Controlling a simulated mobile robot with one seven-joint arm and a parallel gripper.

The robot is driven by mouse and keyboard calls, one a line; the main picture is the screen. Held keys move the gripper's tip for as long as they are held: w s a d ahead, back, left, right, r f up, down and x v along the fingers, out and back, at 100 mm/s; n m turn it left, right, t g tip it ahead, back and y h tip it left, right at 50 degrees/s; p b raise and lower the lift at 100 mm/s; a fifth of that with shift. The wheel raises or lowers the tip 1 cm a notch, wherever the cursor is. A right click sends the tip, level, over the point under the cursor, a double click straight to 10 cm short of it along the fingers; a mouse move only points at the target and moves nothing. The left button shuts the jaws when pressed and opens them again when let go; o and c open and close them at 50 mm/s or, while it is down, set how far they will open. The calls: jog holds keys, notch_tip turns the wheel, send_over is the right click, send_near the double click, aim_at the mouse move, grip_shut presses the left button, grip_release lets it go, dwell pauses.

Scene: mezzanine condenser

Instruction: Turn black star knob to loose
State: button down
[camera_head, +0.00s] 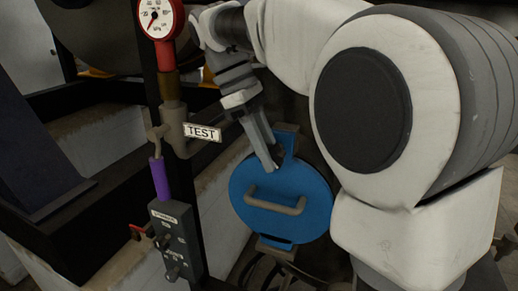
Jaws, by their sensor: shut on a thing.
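A blue round cover (240,191) with a grey bar handle (275,203) stands in the middle of the view. A small black knob (279,152) shows at the cover's upper edge, in front of a blue tab. My gripper (271,163) reaches down to it from the upper left and is shut on it. The fingers hide much of the knob, so its star shape and how loose or tight it sits cannot be told.
A red-rimmed gauge (158,17) tops a dark post left of my gripper. Below it are a TEST tag (202,132), a purple-handled lever (160,178) and a grey switch box (174,237). My large arm links fill the right side.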

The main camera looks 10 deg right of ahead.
jog(key=c, duration=0.6)
grip_release()
jog(key=shift+c, duration=0.2)
